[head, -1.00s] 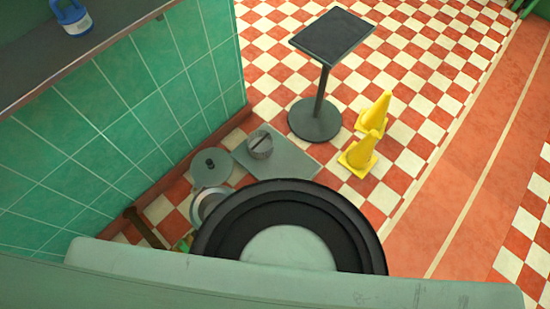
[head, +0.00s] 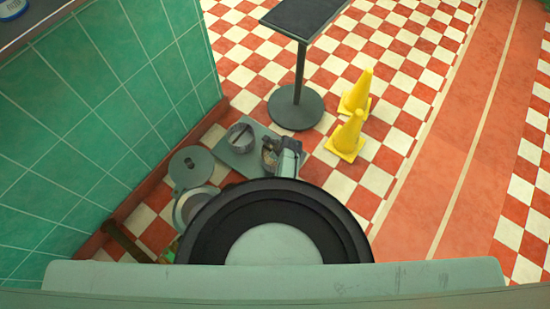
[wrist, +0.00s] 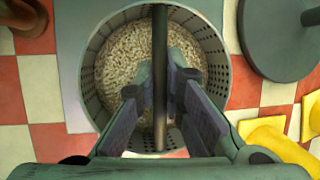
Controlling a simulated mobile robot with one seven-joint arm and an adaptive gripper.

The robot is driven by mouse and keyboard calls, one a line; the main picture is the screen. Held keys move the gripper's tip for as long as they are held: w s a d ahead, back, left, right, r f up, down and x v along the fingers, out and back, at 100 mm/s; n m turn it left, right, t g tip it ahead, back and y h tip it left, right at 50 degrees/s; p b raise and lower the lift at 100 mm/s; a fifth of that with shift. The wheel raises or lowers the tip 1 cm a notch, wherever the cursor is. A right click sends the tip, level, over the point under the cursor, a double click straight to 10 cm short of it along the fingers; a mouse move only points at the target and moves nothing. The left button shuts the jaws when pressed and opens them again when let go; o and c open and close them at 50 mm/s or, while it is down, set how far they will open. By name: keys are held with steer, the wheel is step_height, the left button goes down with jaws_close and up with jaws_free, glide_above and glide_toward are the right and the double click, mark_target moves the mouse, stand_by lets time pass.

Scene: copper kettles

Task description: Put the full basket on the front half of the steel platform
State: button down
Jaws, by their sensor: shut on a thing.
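The full basket (wrist: 127,48) is a round, perforated grey metal basket filled with pale grains, with a bar across its top. My gripper (wrist: 160,88) is shut on that bar. In the head view the held basket (head: 268,155) shows beside my gripper (head: 283,158), over or near the right part of the steel platform (head: 212,152). Its height above the platform cannot be told. The wrist view shows grey platform (wrist: 72,50) left of the basket and tiles around it.
A black-topped stand with a round base (head: 296,108) is behind the platform. Two yellow cones (head: 347,135) stand to its right. A grey lid (head: 190,167) and a round pot (head: 184,208) lie left of the platform, near the green tiled wall (head: 95,120). Floor right of the cones is clear.

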steer(key=shift+w+f+b, duration=0.1)
steer(key=shift+f+b, duration=1.4)
steer(key=shift+f, duration=0.25)
steer(key=shift+f, duration=0.2)
steer(key=c, duration=1.7)
jaws_free()
steer(key=shift+r, duration=0.1)
steer(key=p+v, duration=0.3)
steer(key=v, duration=0.9)
